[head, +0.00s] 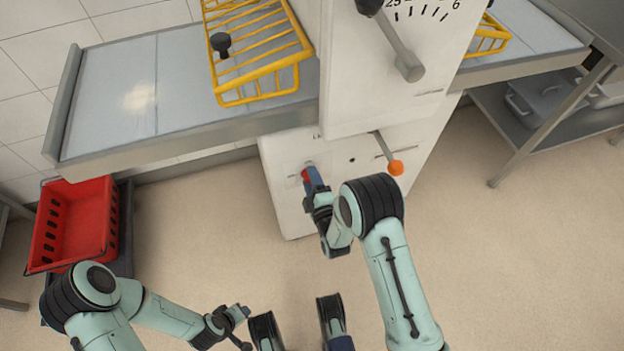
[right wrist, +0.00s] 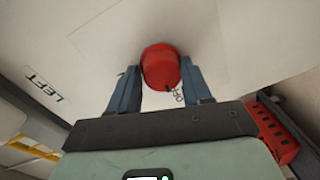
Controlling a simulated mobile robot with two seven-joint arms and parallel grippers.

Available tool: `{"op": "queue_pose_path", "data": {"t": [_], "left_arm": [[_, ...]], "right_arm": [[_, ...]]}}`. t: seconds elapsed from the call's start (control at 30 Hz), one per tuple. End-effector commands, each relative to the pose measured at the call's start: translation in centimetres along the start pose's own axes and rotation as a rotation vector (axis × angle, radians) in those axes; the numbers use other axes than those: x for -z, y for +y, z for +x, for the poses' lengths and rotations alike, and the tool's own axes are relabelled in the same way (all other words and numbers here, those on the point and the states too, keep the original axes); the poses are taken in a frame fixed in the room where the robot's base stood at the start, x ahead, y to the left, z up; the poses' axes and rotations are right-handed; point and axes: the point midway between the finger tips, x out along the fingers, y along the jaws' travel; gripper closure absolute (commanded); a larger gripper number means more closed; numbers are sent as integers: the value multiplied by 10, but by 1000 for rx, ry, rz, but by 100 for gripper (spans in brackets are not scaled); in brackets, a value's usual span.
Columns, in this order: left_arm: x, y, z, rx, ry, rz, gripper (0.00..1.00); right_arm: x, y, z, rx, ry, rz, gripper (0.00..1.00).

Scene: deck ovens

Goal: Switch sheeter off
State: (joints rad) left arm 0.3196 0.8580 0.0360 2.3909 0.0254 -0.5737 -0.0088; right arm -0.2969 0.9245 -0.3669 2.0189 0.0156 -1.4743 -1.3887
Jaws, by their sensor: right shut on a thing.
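The sheeter (head: 283,204) is a white machine with a conveyor table to each side. A red knob (right wrist: 161,66) sits on its lower front panel, and a bit of it shows in the head view (head: 306,173). My right gripper (head: 313,178) is at the panel with its blue fingers shut on the knob; in the right wrist view a finger stands on either side of it. The panel beside the knob carries the printed words LEFT and OFF, seen tilted. My left gripper (head: 243,312) hangs low over the floor, away from the sheeter; its finger gap is not clear.
A lever with an orange ball (head: 396,168) sticks out right of my right gripper. A larger grey lever (head: 407,64) sits above by the dial. A yellow wire guard (head: 262,83) stands over the left conveyor (head: 120,100). A red crate (head: 75,222) stands at left.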

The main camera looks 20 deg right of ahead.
Motion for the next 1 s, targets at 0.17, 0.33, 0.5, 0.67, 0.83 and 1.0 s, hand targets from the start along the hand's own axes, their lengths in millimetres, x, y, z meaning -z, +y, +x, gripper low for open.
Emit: {"op": "queue_pose_path", "data": {"t": [0.17,0.33,0.5,0.67,0.83,1.0], "left_arm": [[-3,1,-2,-1,-8,1,57],[-4,1,-2,-1,-11,1,57],[-4,1,-2,-1,-13,1,57],[-4,1,-2,-1,-13,1,57],[-4,1,-2,-1,-13,1,57],[-4,1,-2,-1,-13,1,57]], "right_arm": [[4,-7,-2,17,4,-67,82],[3,-7,-2,17,0,-101,82],[3,-7,-2,17,-2,-112,82],[2,-8,-2,17,-2,-113,82],[2,-8,-2,18,-3,-113,42],[1,-5,-1,12,-5,-112,31]]}}
